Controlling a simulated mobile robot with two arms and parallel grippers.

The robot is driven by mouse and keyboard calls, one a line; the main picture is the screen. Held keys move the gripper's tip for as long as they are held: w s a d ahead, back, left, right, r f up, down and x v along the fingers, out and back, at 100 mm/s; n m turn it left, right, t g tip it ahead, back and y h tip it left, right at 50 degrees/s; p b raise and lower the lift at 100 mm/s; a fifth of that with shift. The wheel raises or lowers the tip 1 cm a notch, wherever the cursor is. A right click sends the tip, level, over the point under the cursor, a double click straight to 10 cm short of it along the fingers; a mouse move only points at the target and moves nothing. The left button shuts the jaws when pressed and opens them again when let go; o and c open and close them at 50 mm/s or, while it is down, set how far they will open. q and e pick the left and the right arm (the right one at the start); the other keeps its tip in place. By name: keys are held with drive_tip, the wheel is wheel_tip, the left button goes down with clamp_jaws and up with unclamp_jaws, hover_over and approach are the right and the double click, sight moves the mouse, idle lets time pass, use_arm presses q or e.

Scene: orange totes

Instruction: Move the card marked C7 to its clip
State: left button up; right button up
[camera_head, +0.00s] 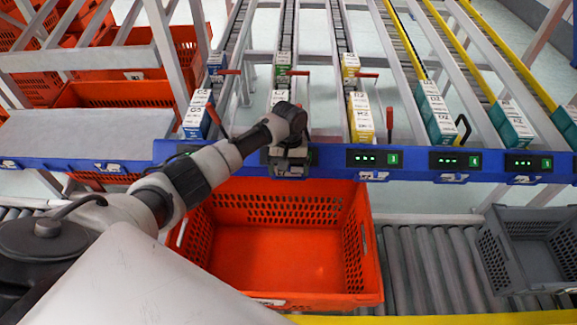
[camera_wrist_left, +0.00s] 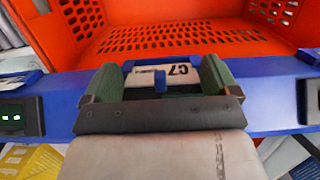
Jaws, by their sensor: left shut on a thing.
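My left gripper (camera_head: 290,166) is at the blue rail's front face, above the orange tote. In the left wrist view its green-padded fingers (camera_wrist_left: 157,76) are shut on the white card marked C7 (camera_wrist_left: 180,69), which reads upside down there. A small blue tab (camera_wrist_left: 160,82) stands in front of the card, against the blue rail (camera_wrist_left: 265,95). I cannot tell whether the card sits fully in the clip or is just held at it. In the head view the gripper hides the card and its clip. My right gripper is not in view.
The blue rail (camera_head: 335,158) carries lit displays (camera_head: 374,158) and other clips (camera_head: 450,178). An empty orange tote (camera_head: 285,297) stands below on rollers (camera_head: 425,265), with a grey crate (camera_head: 490,255) at right. Boxes (camera_head: 360,118) and red levers (camera_head: 389,123) stand close behind the rail.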

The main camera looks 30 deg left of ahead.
use_arm(q)
drive_tip(key=shift+f, duration=0.3)
drive_tip(key=o, duration=0.4)
drive_tip(key=shift+r, duration=0.1)
idle(0.4)
